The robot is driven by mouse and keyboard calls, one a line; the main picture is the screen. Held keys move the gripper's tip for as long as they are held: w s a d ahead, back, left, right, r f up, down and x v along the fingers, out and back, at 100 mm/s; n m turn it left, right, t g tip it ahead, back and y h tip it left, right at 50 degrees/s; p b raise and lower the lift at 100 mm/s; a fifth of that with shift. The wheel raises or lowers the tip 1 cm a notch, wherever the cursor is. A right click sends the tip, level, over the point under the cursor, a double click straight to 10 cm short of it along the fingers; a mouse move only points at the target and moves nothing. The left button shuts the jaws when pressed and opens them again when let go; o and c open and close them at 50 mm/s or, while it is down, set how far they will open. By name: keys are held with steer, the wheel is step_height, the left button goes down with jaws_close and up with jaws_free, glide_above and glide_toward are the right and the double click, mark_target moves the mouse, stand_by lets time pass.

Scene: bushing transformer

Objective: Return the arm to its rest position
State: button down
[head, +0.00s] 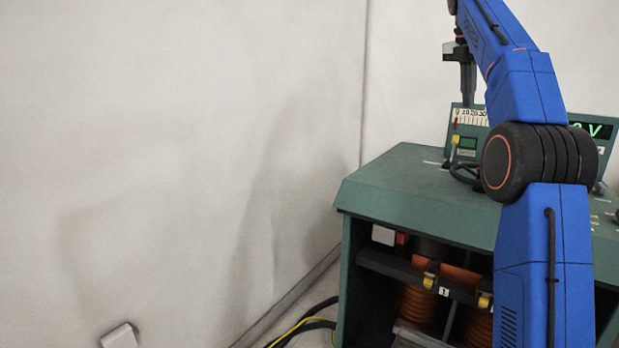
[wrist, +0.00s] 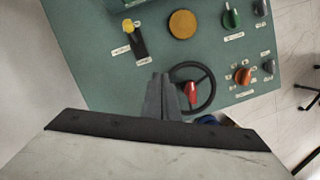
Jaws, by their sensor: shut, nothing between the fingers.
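My blue arm (head: 545,245) rises at the right of the head view and bends at a black joint, partly hiding the green console behind it. My gripper (head: 469,102) hangs from the arm's end, pointing down above the console, in front of its upright panel. In the wrist view my gripper (wrist: 162,78) shows its two grey fingers together and empty. They are over the console top, just left of a black handwheel with a red handle (wrist: 193,92). I cannot tell the gap between fingertips and console.
The green console (head: 400,205) carries a yellow-tipped lever (wrist: 129,26), a large yellow button (wrist: 182,24) and several knobs. Its panel has a gauge and a lit display (head: 597,130). Below are orange coils (head: 418,304). Cables (head: 305,322) lie on the floor. Bare wall fills the left.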

steer(key=s+a+f+m+t, duration=0.1)
steer(key=s+a+f+m, duration=0.25)
steer(key=s, duration=0.45)
steer(key=s+a+f+m+y, duration=0.1)
steer(key=s+a+f+m, duration=0.2)
steer(key=s+f+m, duration=0.35)
steer(key=s+a+f+m+t, duration=0.1)
steer(key=s+a+f+m, duration=0.2)
steer(key=s, duration=0.7)
steer(key=s+a+f+m, duration=0.1)
steer(key=s+f+m, duration=0.2)
steer(key=s+f, duration=0.4)
steer(key=s+a+f+m+t+y, duration=0.1)
steer(key=s+f+m, duration=0.3)
steer(key=s+f, duration=0.4)
steer(key=s+a+f+m, duration=0.3)
steer(key=s+f, duration=0.4)
steer(key=f, duration=0.5)
steer(key=shift+s+a+f+m, duration=0.15)
steer(key=shift+f+m, duration=0.2)
steer(key=shift+m, duration=0.05)
